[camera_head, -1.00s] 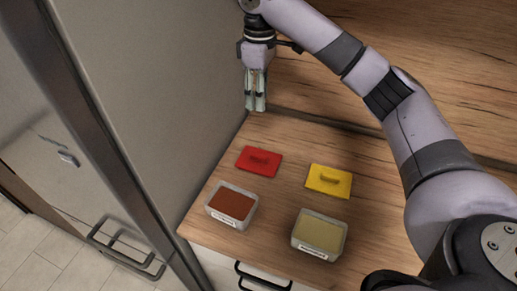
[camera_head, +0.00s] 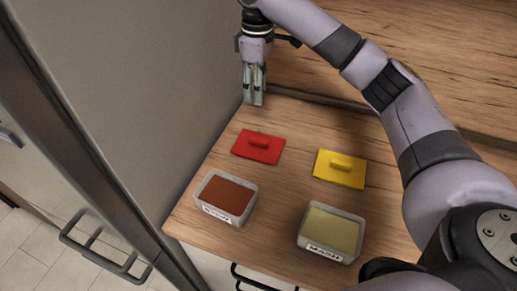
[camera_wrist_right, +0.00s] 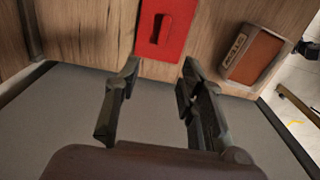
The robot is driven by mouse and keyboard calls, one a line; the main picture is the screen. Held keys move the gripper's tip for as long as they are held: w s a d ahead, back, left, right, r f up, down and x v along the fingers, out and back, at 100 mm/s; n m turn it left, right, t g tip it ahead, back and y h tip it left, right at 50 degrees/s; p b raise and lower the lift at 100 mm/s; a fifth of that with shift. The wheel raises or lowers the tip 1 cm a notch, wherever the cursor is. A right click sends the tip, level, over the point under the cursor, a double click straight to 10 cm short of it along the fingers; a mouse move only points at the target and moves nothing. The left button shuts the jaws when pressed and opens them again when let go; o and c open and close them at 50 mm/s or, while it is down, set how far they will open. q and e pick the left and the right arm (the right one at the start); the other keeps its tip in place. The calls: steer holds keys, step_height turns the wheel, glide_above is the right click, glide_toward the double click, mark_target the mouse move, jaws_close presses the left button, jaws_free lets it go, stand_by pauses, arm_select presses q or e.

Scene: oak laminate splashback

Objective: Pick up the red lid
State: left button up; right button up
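The red lid (camera_head: 258,146) lies flat on the wooden counter, with a raised bar handle on top. It stays apart from my right gripper (camera_head: 253,101), which hangs above the back left of the counter, beyond the lid. In the right wrist view the red lid (camera_wrist_right: 166,28) is ahead of the fingertips, between their lines. My right gripper (camera_wrist_right: 160,68) has its fingers apart there, with nothing between them. My left gripper is not in view.
A yellow lid (camera_head: 340,169) lies right of the red one. In front stand a container with reddish-brown contents (camera_head: 229,195) and one with yellowish contents (camera_head: 332,231). A tall grey panel (camera_head: 140,90) borders the counter on the left. A wooden splashback (camera_head: 430,60) rises behind.

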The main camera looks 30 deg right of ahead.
steer(key=p, duration=0.2)
glide_above(259, 140)
steer(key=f, duration=1)
steer(key=shift+w, duration=0.3)
steer(key=shift+f, duration=0.55)
steer(key=f, duration=0.2)
steer(key=f+p, duration=0.1)
steer(key=f, duration=0.1)
steer(key=shift+s+f, duration=0.1)
steer(key=shift+s, duration=0.25)
steer(key=shift+f, duration=0.6)
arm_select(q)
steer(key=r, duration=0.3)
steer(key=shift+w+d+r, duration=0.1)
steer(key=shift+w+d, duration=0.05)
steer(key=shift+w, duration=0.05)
arm_select(e)
steer(key=shift+c, duration=0.4)
jaws_close()
